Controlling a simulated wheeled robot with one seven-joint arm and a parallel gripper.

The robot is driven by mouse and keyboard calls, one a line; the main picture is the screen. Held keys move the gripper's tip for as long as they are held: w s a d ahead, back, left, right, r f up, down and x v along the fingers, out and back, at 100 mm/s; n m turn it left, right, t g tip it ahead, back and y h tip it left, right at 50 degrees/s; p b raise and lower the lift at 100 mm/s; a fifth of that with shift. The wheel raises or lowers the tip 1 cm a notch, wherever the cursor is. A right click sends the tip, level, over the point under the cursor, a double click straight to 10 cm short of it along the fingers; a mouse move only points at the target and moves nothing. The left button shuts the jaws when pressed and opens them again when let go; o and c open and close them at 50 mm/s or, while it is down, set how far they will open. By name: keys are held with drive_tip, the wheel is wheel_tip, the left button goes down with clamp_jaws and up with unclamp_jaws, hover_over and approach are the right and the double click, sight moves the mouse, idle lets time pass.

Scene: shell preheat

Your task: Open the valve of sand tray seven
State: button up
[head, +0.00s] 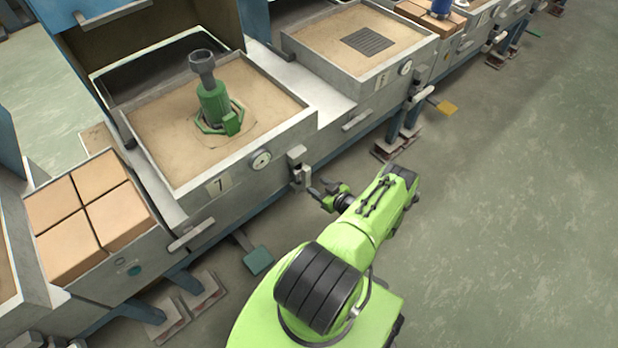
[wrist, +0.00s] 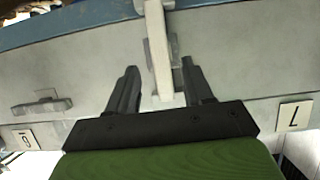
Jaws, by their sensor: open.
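Sand tray seven (head: 165,178) is the metal sand-filled box at left centre in the head view. Its number plate (head: 219,184) reads 7 and also shows at the right of the wrist view (wrist: 294,115). Its valve (head: 297,158) is a pale grey fitting at the tray's near right corner. In the wrist view a pale valve lever (wrist: 157,40) runs straight down the picture between the fingers. My gripper (head: 319,191) is open close to the valve in the head view; its two dark fingers (wrist: 159,70) flank the lever. I cannot tell whether either finger touches it.
A round gauge (head: 262,160) sits beside the number plate. A green fixture (head: 213,108) stands in the tray's sand. A neighbouring sand tray (head: 400,60) has a similar valve (head: 419,91). Tan blocks (head: 75,215) fill a bay at left. The floor (head: 510,200) at right is clear.

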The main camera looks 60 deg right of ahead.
drive_tip(key=p+v, duration=0.2)
drive_tip(key=v, duration=0.6)
drive_tip(key=shift+s, duration=0.35)
drive_tip(key=shift+r, duration=0.1)
